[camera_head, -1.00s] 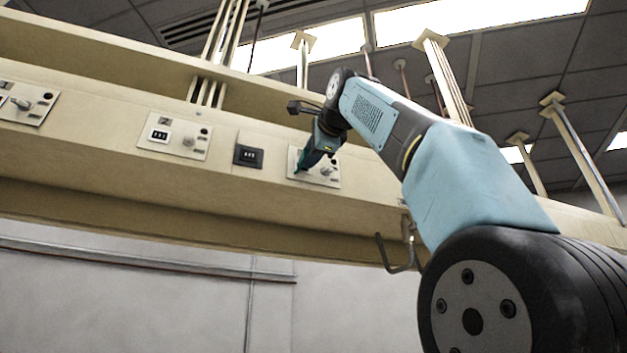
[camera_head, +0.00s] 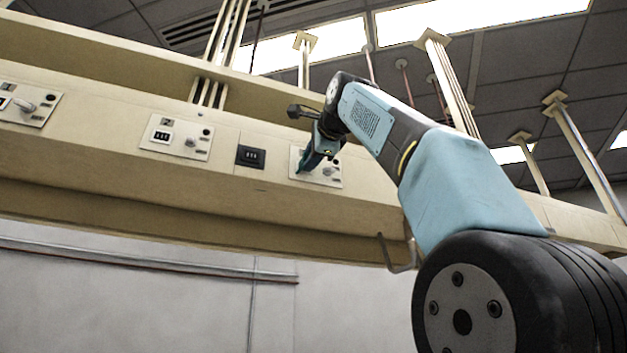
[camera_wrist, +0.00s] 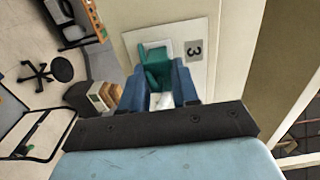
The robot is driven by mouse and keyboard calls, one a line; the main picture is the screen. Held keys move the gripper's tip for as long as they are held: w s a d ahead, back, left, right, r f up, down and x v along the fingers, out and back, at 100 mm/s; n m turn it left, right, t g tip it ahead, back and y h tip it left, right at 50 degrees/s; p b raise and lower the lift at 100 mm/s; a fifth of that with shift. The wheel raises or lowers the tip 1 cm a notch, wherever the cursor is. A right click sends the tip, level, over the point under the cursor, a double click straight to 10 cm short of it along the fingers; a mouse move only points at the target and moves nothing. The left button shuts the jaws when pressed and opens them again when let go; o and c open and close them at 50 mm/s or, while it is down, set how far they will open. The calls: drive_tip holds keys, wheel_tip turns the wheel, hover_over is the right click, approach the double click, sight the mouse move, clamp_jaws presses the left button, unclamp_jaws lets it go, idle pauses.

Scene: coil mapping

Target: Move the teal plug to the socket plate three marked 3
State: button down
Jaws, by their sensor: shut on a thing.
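The teal plug (camera_wrist: 155,60) is between the blue fingers of my gripper (camera_wrist: 158,82) in the wrist view, and the fingers are shut on it. Its far end is over a pale socket area on the plate marked 3 (camera_wrist: 194,72); whether it is seated in the socket I cannot tell. In the head view the plate (camera_head: 332,179) is on the beam's face, and my gripper (camera_head: 312,160) covers its left part. A sliver of teal shows at the fingertips there.
Plate 2 (camera_head: 203,143) and a black counter box (camera_head: 250,156) are left of plate 3 on the beam (camera_head: 110,165). Another plate (camera_head: 45,110) is at the far left. A hook (camera_head: 397,262) hangs below the beam. In the wrist view a stool (camera_wrist: 62,70) stands on the floor.

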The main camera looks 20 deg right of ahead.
drive_tip(key=c, duration=0.8)
unclamp_jaws()
drive_tip(key=shift+o, duration=0.2)
drive_tip(key=s, duration=1.3)
drive_tip(key=shift+s+f, duration=0.15)
drive_tip(key=shift+s, duration=0.2)
drive_tip(key=w+f+n+g, duration=0.2)
drive_tip(key=w+f+n, duration=0.1)
drive_tip(key=f, duration=0.8)
drive_tip(key=w+f+n+g, duration=0.2)
drive_tip(key=w+f+n, duration=0.1)
drive_tip(key=f, duration=0.9)
drive_tip(key=w+f+n+g, duration=0.2)
drive_tip(key=w+f+n, duration=0.1)
drive_tip(key=f, duration=0.8)
drive_tip(key=s+f+n+g, duration=0.2)
drive_tip(key=s+f+n, duration=0.1)
drive_tip(key=f, duration=0.9)
drive_tip(key=s+f+n+g, duration=0.2)
drive_tip(key=s+f+n, duration=0.1)
drive_tip(key=f, duration=1)
drive_tip(key=s+f+n+g, duration=0.2)
drive_tip(key=s+f+n, duration=0.1)
drive_tip(key=f, duration=1)
drive_tip(key=shift+s+d, duration=0.15)
drive_tip(key=shift+s, duration=0.2)
